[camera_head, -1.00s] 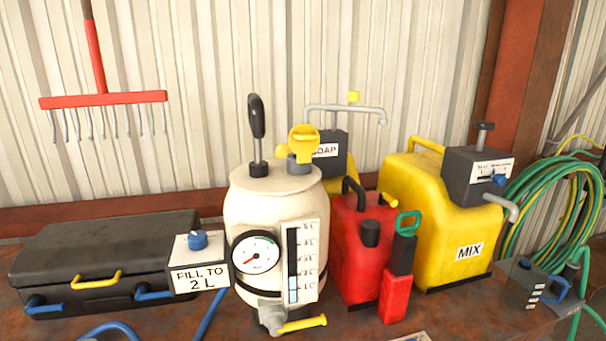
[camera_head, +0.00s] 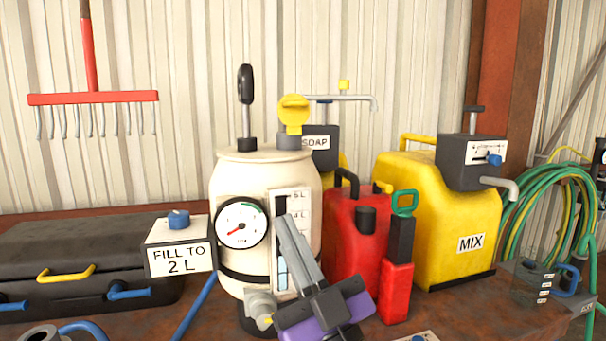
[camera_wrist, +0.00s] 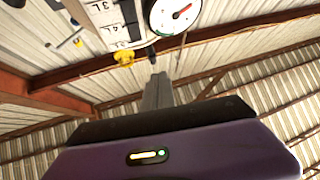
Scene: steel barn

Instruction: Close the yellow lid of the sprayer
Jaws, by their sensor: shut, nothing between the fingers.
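The sprayer is a cream tank (camera_head: 245,175) with a round gauge and a level scale on its front. Its yellow lid (camera_head: 293,112) stands up, open, above the dark filler neck (camera_head: 290,140) at the top right of the tank. The lid also appears small in the wrist view (camera_wrist: 124,57). My gripper (camera_head: 286,222) is shut and empty, in front of the tank's level scale and below the lid, pointing up. In the wrist view, its fingers (camera_wrist: 160,78) are together. My gripper hides the lower scale and part of the outlet tap.
A black pump handle (camera_head: 246,90) rises left of the lid. A soap container (camera_head: 317,146) with a spout stands behind. A red can (camera_head: 350,235) and a yellow MIX tank (camera_head: 425,220) stand right. A FILL TO 2 L box (camera_head: 179,262) and black case (camera_head: 70,245) are left.

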